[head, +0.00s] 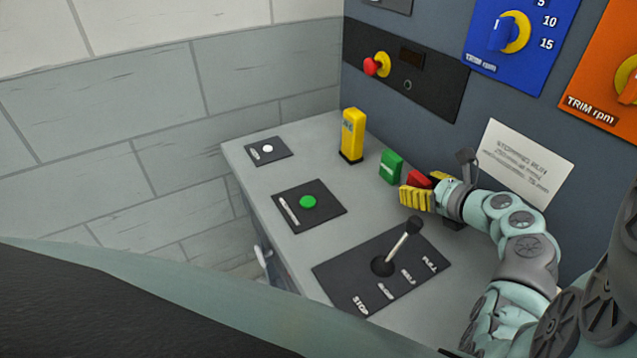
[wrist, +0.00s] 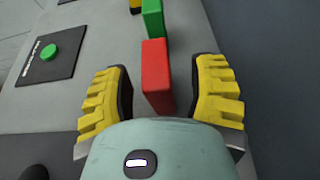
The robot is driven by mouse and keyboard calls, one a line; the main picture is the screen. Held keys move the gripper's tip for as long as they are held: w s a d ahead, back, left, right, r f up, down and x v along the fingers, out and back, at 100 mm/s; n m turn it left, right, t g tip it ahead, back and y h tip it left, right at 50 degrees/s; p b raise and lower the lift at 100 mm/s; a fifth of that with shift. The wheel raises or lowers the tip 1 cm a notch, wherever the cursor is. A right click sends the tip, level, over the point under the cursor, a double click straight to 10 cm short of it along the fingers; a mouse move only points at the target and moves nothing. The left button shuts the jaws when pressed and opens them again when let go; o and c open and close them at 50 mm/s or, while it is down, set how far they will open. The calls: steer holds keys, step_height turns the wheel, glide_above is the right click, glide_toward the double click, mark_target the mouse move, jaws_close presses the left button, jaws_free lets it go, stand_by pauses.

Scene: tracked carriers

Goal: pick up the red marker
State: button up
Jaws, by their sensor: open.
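The red marker is a small upright red block (wrist: 156,72). In the wrist view it stands between the two yellow fingers of my gripper (wrist: 160,95), with a gap on each side. My gripper is open around it and does not visibly touch it. In the head view the red marker (head: 418,179) is partly hidden behind the yellow finger of my gripper (head: 428,188). Its lower part is hidden there.
A green block (head: 390,166) stands just beyond the red one, and a taller yellow block (head: 352,135) farther left. A lever (head: 402,243) rises from a black plate in front of my gripper. The blue-grey panel wall (head: 420,115) is close behind.

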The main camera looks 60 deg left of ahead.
steer(key=shift+x, duration=1.3)
steer(key=shift+s, duration=0.1)
steer(key=shift+c, duration=0.2)
jaws_close()
